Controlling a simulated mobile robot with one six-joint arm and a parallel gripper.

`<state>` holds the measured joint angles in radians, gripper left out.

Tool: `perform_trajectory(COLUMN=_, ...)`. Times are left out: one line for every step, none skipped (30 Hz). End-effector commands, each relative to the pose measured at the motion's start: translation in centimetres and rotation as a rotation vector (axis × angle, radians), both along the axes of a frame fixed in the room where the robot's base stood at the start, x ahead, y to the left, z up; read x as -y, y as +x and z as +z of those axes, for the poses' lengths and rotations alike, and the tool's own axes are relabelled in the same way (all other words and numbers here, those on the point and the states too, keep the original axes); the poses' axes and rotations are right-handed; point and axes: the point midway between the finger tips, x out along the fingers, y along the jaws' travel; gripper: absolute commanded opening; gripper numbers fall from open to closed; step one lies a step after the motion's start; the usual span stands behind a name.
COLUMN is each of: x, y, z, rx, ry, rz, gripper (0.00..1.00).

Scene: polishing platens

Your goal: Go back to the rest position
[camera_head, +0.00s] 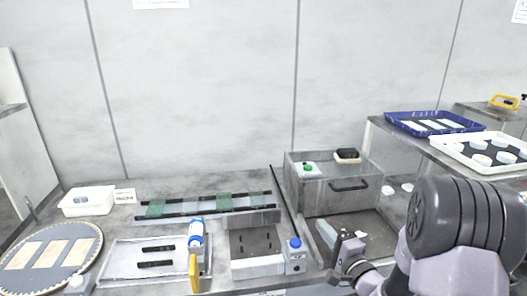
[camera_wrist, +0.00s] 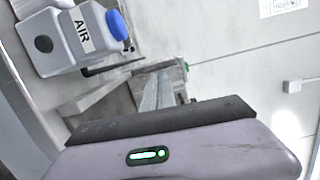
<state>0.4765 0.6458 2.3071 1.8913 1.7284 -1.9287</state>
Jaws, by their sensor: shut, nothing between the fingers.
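My gripper (camera_head: 345,246) is at the lower right of the head view, at the end of my bent arm. The white box marked AIR (camera_wrist: 75,40), with a blue button, is at the upper left of the wrist view. It appears in the head view (camera_head: 296,262) just left of my gripper. The wrist body with a lit green light fills the lower part of the wrist view.
A metal box with a handle (camera_head: 346,190) stands behind my gripper. A blue tray (camera_head: 403,116) and a white tray (camera_head: 446,148) with round pieces are on the right shelf. A round platen (camera_head: 85,240), a white tray (camera_head: 118,278) and a blue-white bottle (camera_head: 196,240) lie left.

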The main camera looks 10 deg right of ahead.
Motion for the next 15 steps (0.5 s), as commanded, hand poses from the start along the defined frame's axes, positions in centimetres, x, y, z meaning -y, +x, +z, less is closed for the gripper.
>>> perform_trajectory(x=-3.9, y=-0.6, z=2.7, rx=0.002, ry=0.011, rz=0.129, gripper=0.0)
perform_trajectory(x=-6.6, y=-1.5, z=4.2, rx=-0.01, ry=0.018, rz=0.225, gripper=0.0)
perform_trajectory(x=-10.3, y=-3.1, z=5.9, rx=-0.04, ry=0.019, rz=0.356, gripper=0.0)
perform_trajectory(x=-13.0, y=-4.7, z=7.0, rx=-0.071, ry=0.011, rz=0.453, gripper=0.0)
perform_trajectory(x=-15.4, y=-6.6, z=7.9, rx=-0.108, ry=-0.006, rz=0.547, gripper=0.0)
perform_trajectory(x=-18.5, y=-9.6, z=8.7, rx=-0.172, ry=-0.046, rz=0.669, gripper=0.0)
perform_trajectory(x=-20.5, y=-12.1, z=9.0, rx=-0.229, ry=-0.091, rz=0.754, gripper=0.0)
perform_trajectory(x=-22.1, y=-15.0, z=9.0, rx=-0.295, ry=-0.151, rz=0.829, gripper=0.0)
perform_trajectory(x=-23.4, y=-19.0, z=8.7, rx=-0.393, ry=-0.26, rz=0.911, gripper=0.0)
perform_trajectory(x=-23.7, y=-22.0, z=8.2, rx=-0.471, ry=-0.361, rz=0.946, gripper=0.0)
perform_trajectory(x=-23.3, y=-24.4, z=7.6, rx=-0.54, ry=-0.465, rz=0.953, gripper=0.0)
perform_trajectory(x=-22.1, y=-26.9, z=6.9, rx=-0.615, ry=-0.6, rz=0.929, gripper=0.0)
perform_trajectory(x=-20.9, y=-28.1, z=6.6, rx=-0.654, ry=-0.693, rz=0.892, gripper=0.0)
perform_trajectory(x=-19.6, y=-29.0, z=6.4, rx=-0.683, ry=-0.777, rz=0.845, gripper=0.0)
perform_trajectory(x=-18.0, y=-29.7, z=6.5, rx=-0.7, ry=-0.872, rz=0.774, gripper=0.0)
